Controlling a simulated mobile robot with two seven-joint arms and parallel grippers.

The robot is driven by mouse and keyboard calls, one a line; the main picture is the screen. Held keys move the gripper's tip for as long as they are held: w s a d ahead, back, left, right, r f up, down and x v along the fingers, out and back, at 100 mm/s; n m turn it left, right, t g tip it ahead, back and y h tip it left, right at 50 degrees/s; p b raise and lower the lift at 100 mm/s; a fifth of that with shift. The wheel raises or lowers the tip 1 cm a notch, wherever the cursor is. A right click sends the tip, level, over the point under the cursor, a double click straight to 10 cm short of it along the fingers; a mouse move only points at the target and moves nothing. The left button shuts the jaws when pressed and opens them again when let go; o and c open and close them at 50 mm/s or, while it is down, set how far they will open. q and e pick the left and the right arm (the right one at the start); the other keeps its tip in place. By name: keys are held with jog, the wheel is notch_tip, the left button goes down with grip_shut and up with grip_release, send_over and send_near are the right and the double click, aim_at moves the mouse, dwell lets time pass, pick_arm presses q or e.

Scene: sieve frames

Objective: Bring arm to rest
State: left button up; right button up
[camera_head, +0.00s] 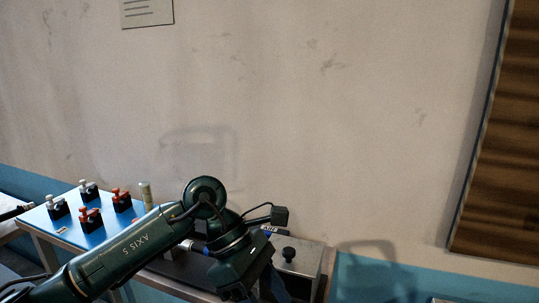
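My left arm, dark green and marked "AXIS 5", comes in from the lower left and reaches to the lower middle of the head view. Its wrist bends down, and my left gripper (245,270) is at its end, low in front of the bench. The fingertips are hidden or too dark to make out, so I cannot tell whether it is open or holds anything. My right gripper is not in view.
A bench with a blue top (103,236) stands against the wall and carries several red and white-topped clamps (90,218) and a pale cylinder (146,194). A grey box with a black knob (289,254) stands right of my wrist. A brown slatted panel (505,150) is at right.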

pick_arm(q)
jog(key=s+d+r+n+g+h+p, duration=0.2)
jog(key=s+d+r+n+h, duration=0.4)
jog(key=n+h, duration=0.5)
jog(key=w+a+f+n+t+y+p, duration=0.1)
jog(key=w+a+f+n+t+y, duration=0.3)
jog(key=n+t, duration=1)
jog(key=w+a+f+n+t+y, duration=0.1)
jog(key=w+a+f+n+t, duration=0.7)
jog(key=n, duration=0.9)
jog(key=s+a+f+n+g+y, duration=0.1)
jog(key=s+a+f+n+y, duration=0.2)
jog(key=s+f+n, duration=0.1)
jog(key=s+a+f+n+g+y+p, duration=0.1)
jog(key=s+a+f+n+g+y, duration=0.1)
jog(key=s+f, duration=0.5)
jog(key=s+a+f+n+g+y, duration=0.2)
jog(key=s+a+f+n+y, duration=0.1)
jog(key=s+f+n, duration=0.2)
jog(key=shift+s+a+f+n+y, duration=0.3)
jog(key=shift+f+n+y, duration=0.1)
jog(key=shift+f+n, duration=0.45)
